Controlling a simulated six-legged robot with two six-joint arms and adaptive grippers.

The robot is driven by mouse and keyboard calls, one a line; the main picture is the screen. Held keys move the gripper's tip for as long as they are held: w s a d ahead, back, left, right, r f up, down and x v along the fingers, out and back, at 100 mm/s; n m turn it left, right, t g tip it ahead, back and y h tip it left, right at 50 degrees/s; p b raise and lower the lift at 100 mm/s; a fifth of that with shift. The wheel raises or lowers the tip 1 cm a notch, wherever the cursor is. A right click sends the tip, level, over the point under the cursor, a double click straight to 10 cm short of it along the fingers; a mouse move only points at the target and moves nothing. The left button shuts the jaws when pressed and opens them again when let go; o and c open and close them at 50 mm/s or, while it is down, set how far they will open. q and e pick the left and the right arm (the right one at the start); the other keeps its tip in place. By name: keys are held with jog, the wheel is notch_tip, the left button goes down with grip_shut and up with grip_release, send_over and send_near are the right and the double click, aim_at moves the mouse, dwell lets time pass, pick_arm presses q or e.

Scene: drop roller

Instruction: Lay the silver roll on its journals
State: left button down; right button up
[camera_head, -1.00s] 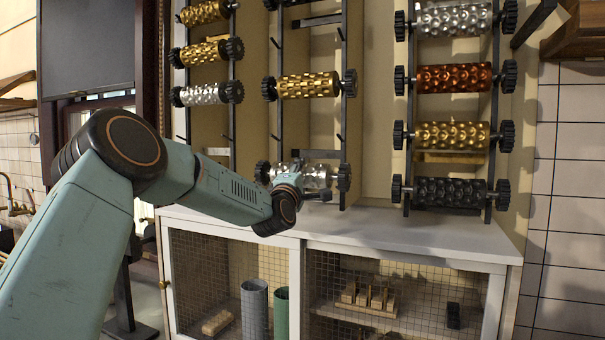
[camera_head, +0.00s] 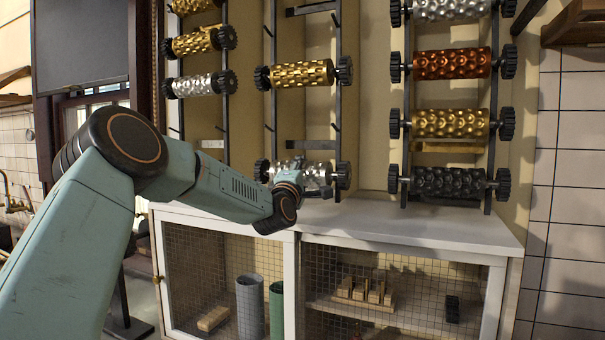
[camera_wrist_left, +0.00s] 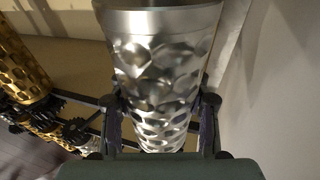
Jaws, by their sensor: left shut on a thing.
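The silver roll (camera_head: 318,171) has a dimpled shiny surface and a dark toothed gear at each end. It is level, at the low end of the middle rack. My left gripper (camera_head: 300,187) is shut on it from the front and hides part of its middle. In the left wrist view the silver roll (camera_wrist_left: 160,75) fills the centre, with a finger of the gripper (camera_wrist_left: 160,118) on each side. I cannot tell whether its ends touch the rack's supports. My right gripper is not in view.
The middle rack (camera_head: 337,100) carries a gold roll (camera_head: 303,75) higher up and has bare pegs between. Other rolls hang on the left and right racks, with a black roll (camera_head: 448,183) low at right. A white cabinet top (camera_head: 410,222) below is clear.

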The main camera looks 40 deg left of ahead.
pick_arm(q)
jog(key=c, duration=1.2)
grip_release()
jog(key=shift+f, duration=0.15)
jog(key=o, duration=0.5)
jog(key=shift+s, duration=0.3)
jog(key=shift+c, duration=0.2)
jog(key=shift+o, duration=0.9)
jog(key=shift+w, duration=0.3)
jog(key=shift+f, duration=0.35)
jog(key=shift+s+d+r, duration=0.1)
jog(key=shift+s+d, duration=0.1)
jog(key=shift+s, duration=0.5)
jog(key=v, duration=0.9)
jog(key=shift+s+d, duration=0.1)
jog(key=shift+s+d+f, duration=0.25)
jog(key=shift+s+d, duration=0.1)
jog(key=shift+s, duration=0.05)
jog(key=shift+s, duration=0.15)
